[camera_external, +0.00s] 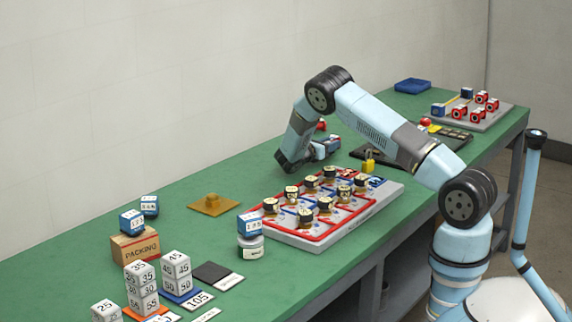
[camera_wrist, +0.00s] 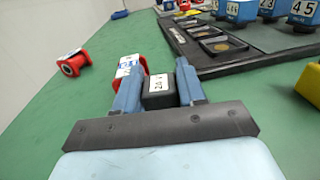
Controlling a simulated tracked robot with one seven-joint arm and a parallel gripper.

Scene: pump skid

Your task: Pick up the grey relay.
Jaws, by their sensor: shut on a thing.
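The grey relay (camera_wrist: 160,95), a dark grey block with a white label on top, sits between the two blue fingers of my gripper (camera_wrist: 158,84) in the wrist view. My gripper is shut on it. In the camera_external view my gripper (camera_external: 322,150) is low over the green bench behind the labelled tray, and the relay cannot be made out there. I cannot tell whether the relay touches the bench.
A red part (camera_wrist: 72,63) lies farther left. A black compartment tray (camera_wrist: 215,45) is at the right, with a yellow block (camera_wrist: 311,82) nearby. The green bench (camera_wrist: 45,120) is clear at left.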

